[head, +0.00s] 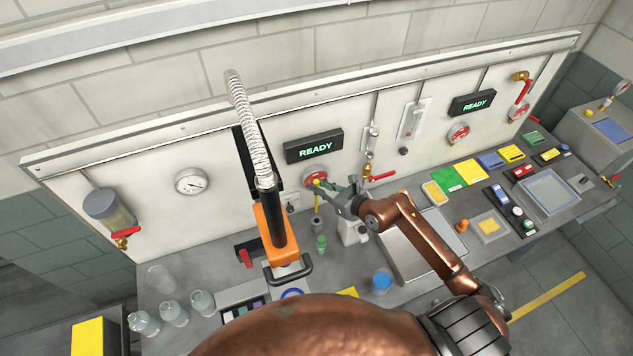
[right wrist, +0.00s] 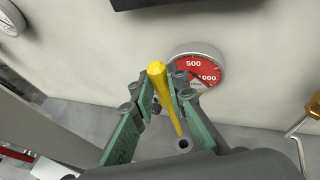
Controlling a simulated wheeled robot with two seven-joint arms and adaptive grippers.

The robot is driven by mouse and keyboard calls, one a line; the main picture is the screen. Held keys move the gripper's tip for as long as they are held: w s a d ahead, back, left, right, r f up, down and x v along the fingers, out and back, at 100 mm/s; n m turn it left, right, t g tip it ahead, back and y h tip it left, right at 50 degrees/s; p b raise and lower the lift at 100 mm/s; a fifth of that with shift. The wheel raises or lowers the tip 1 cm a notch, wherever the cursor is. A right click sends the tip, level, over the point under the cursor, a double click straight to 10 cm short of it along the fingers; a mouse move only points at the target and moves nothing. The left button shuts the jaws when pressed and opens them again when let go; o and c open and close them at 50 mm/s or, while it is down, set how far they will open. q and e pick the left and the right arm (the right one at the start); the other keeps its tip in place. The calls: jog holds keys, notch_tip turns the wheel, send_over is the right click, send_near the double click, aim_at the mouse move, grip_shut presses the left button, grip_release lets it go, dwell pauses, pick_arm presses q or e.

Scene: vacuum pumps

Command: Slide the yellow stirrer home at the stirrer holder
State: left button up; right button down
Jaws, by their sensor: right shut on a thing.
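The yellow stirrer (head: 317,207) is a thin rod, roughly upright, in front of the back panel. My right gripper (head: 322,186) is shut on its upper part. In the right wrist view the green finger pads close on either side of the stirrer (right wrist: 165,95), with its thick top end showing above them. The stirrer holder, a small grey cylinder (head: 316,226), stands below. In the right wrist view the holder's dark round mouth (right wrist: 183,145) is close to the stirrer's lower end. I cannot tell whether the tip is inside the mouth. My left gripper is not in view.
A red-faced gauge (right wrist: 197,70) is on the panel close behind the gripper. An orange device with a hose (head: 272,228) stands to the left. A green bottle (head: 321,244) is just in front of the holder. A metal tray (head: 425,268) lies to the right.

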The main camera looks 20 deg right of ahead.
pick_arm(q)
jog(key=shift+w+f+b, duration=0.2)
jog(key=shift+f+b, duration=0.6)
jog(key=shift+b, duration=0.05)
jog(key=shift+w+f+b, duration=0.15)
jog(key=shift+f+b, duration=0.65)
